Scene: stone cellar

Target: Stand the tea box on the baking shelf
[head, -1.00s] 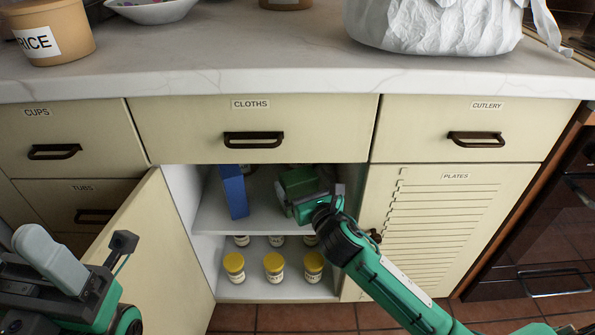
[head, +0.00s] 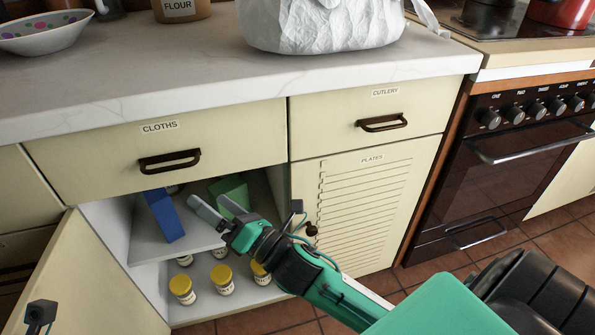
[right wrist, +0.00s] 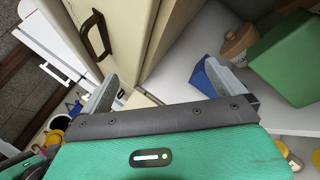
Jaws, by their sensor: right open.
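No tea label is readable. A blue box (head: 164,215) and a green box (head: 231,192) stand on the upper shelf (head: 146,246) of the open cupboard; I cannot tell which is the tea box. In the right wrist view the green box (right wrist: 292,58) is at the right, and the blue box (right wrist: 199,74) is partly hidden behind a finger. My right gripper (head: 207,200) is open and empty at the cupboard's mouth, between the two boxes in the picture. No shelf marked for baking shows. My left gripper's fingers are out of view.
Several yellow-lidded jars (head: 221,279) stand on the lower shelf. The open cupboard door (head: 85,285) is at the left. The closed plates door (head: 370,210) is at the right, with the oven (head: 490,170) beyond. A white bag (head: 320,22) stands on the worktop (head: 150,88).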

